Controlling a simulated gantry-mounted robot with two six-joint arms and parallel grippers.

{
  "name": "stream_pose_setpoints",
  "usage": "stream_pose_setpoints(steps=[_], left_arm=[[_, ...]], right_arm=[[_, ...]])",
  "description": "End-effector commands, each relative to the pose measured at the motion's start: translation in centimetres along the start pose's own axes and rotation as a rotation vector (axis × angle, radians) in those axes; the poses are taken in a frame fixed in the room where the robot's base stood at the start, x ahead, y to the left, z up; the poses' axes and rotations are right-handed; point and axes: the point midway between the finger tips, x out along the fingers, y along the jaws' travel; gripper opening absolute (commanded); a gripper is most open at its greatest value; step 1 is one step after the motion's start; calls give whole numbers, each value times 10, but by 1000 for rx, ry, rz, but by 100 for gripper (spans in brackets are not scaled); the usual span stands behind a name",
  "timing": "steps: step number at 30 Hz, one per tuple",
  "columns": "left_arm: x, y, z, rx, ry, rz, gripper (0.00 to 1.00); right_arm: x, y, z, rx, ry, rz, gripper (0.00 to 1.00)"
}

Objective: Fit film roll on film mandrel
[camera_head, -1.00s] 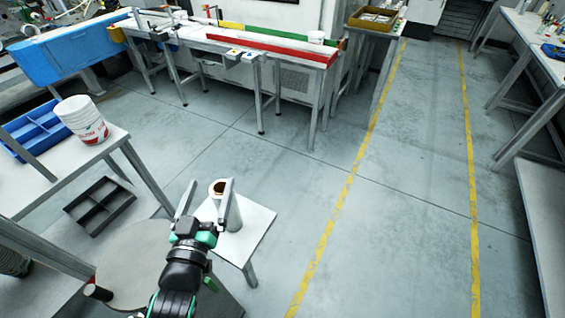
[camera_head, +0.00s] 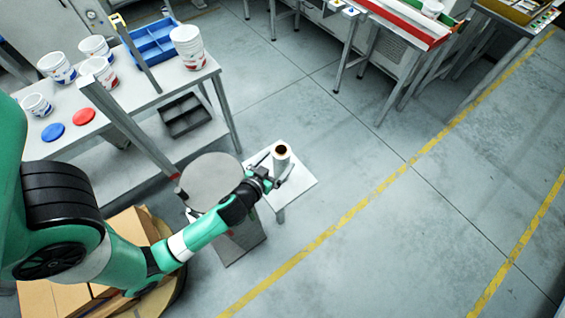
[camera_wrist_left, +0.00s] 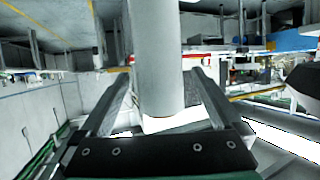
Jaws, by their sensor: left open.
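The film roll (camera_head: 281,158) is a white upright cylinder with a brown core, on a small white table (camera_head: 300,184). My left gripper (camera_head: 278,173) is open at the roll. In the left wrist view the roll (camera_wrist_left: 157,60) stands between the spread fingers of the left gripper (camera_wrist_left: 160,85), with a finger on either side. Whether either finger touches it I cannot tell. I cannot make out the film mandrel for certain. My right gripper is not in view.
A round grey disc (camera_head: 212,180) stands left of the small table. A workbench (camera_head: 190,83) at the upper left carries several white tubs, a blue crate (camera_head: 150,44) and flat lids. A black tray (camera_head: 184,115) sits below. Open floor lies to the right.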

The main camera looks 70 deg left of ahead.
Motion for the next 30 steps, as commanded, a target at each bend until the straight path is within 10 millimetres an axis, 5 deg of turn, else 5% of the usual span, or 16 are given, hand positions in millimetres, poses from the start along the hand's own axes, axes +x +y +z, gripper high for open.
stream_pose_setpoints(steps=[7,15,23,30], left_arm=[[12,0,-1,0,0,-1,100],[54,1,-2,-2,0,0,100],[58,1,-3,0,0,1,100],[58,1,-2,0,0,1,57]], right_arm=[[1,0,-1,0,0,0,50],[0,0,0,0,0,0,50],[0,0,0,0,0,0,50],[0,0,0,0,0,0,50]])
